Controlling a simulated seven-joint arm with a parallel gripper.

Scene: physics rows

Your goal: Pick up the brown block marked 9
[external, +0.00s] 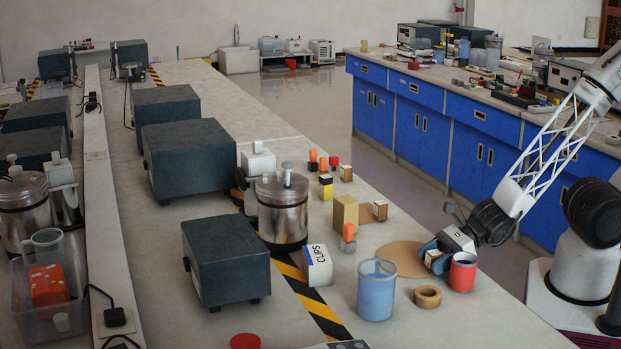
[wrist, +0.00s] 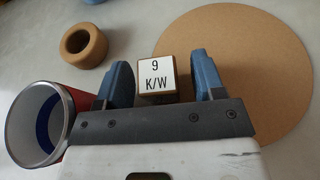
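The brown block marked 9 (wrist: 157,78) shows in the wrist view with a white label reading "9 K/W" on its top face. It sits between the two blue fingers of my gripper (wrist: 160,84), which is open around it. A gap shows between the block and the right finger; the left finger is very close to it, and I cannot tell if they touch. In the external view my gripper (external: 436,257) is low over the table at the right edge of the round cork mat, and the block (external: 432,258) is partly hidden by the fingers.
A red cup (external: 462,273) stands close beside my gripper; in the wrist view it (wrist: 42,122) is near the left finger. A tape roll (external: 427,297), a blue cup (external: 376,292) and the cork mat (external: 395,261) are near. A larger brown block (external: 345,213) stands farther back.

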